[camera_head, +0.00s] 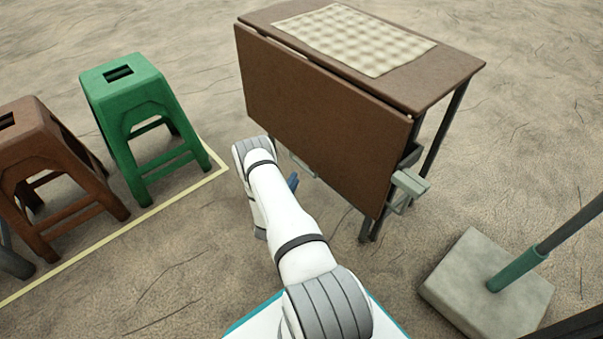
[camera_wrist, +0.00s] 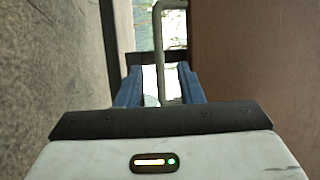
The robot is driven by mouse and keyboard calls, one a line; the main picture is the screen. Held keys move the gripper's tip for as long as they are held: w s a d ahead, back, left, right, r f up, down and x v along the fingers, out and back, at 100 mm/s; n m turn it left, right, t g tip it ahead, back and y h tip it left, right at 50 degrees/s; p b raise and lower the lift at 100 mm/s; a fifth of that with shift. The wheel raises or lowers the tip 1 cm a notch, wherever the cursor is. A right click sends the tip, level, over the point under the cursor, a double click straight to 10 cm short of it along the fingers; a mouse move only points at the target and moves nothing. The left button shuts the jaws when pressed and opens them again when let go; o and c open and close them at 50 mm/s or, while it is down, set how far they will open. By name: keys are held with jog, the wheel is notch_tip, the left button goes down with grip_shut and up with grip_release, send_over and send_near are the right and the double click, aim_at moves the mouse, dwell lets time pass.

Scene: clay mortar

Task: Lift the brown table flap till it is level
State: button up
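The brown table flap (camera_head: 315,120) hangs down steeply from the near side of the brown table (camera_head: 450,75). A pale grey handle (camera_head: 303,166) shows at its lower edge, partly hidden by my arm. In the wrist view, a brown panel, apparently the flap (camera_wrist: 245,60), fills the right side. My gripper (camera_wrist: 160,85) has its two blue fingers apart. A grey bar (camera_wrist: 160,50), likely the handle, runs between or just beyond them; I cannot tell if they touch it. In the head view one blue finger (camera_head: 293,181) shows just below the flap.
A checked cloth (camera_head: 355,38) lies on the table top. A grey bracket (camera_head: 408,188) sticks out at the table's right leg. A green stool (camera_head: 140,110) and a brown stool (camera_head: 45,170) stand left, near a pale floor line (camera_head: 120,237). A pole base (camera_head: 485,290) stands right.

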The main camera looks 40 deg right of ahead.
aim_at(302, 166)
jog(key=b+x, duration=0.2)
jog(key=x, duration=0.5)
jog(key=shift+d+b, duration=0.3)
jog(key=shift+b, duration=0.1)
grip_shut()
jog(key=shift+a, duration=0.1)
